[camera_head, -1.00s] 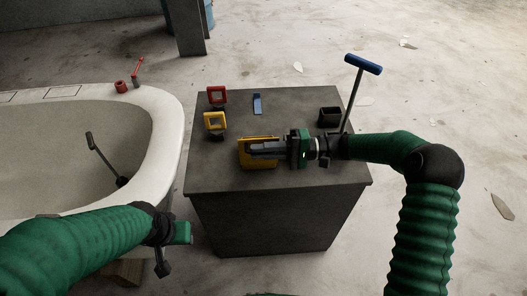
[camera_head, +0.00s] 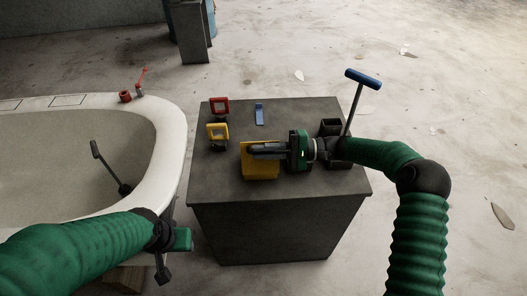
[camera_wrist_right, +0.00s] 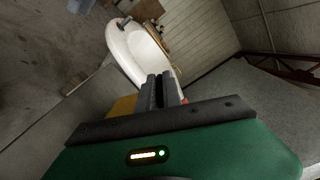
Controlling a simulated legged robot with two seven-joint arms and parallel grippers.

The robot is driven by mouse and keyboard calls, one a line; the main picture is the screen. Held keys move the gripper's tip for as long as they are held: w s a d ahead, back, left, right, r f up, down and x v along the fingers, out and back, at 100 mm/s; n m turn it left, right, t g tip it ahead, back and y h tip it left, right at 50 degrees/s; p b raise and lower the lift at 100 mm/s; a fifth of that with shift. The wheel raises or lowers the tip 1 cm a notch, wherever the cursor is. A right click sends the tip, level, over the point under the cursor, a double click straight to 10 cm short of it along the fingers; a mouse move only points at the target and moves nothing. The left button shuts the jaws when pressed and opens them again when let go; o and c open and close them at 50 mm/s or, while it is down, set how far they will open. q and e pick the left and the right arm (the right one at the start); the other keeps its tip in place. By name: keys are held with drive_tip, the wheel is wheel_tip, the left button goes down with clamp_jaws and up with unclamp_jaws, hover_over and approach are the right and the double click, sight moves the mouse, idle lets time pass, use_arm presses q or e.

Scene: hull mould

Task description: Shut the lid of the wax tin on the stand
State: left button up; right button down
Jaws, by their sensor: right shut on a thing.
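The yellow wax tin (camera_head: 262,172) sits near the front middle of the dark stand (camera_head: 235,225). Its broad yellow face shows below my right gripper (camera_head: 254,150), whose fingers cross its upper part from the right. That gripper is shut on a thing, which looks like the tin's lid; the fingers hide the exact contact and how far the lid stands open. In the right wrist view the fingers (camera_wrist_right: 160,88) are close together, with a yellow patch (camera_wrist_right: 122,107) beside them. My left gripper (camera_head: 181,240) is low by the tub, left of the stand; its jaws are unclear.
A red frame (camera_head: 219,106), a yellow frame (camera_head: 217,131) and a small blue piece (camera_head: 259,115) are on the stand's back left. A dark holder (camera_head: 330,127) and a blue T-handle (camera_head: 362,79) are at its right. A white tub (camera_head: 168,130) stands left.

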drive_tip(key=shift+s+a+f, duration=0.15)
drive_tip(key=shift+f, duration=0.15)
drive_tip(key=c, duration=1.8)
unclamp_jaws()
drive_tip(key=shift+o, duration=1.4)
drive_tip(key=shift+a+r, duration=0.1)
drive_tip(key=d, duration=1.7)
drive_tip(key=shift+w, duration=0.2)
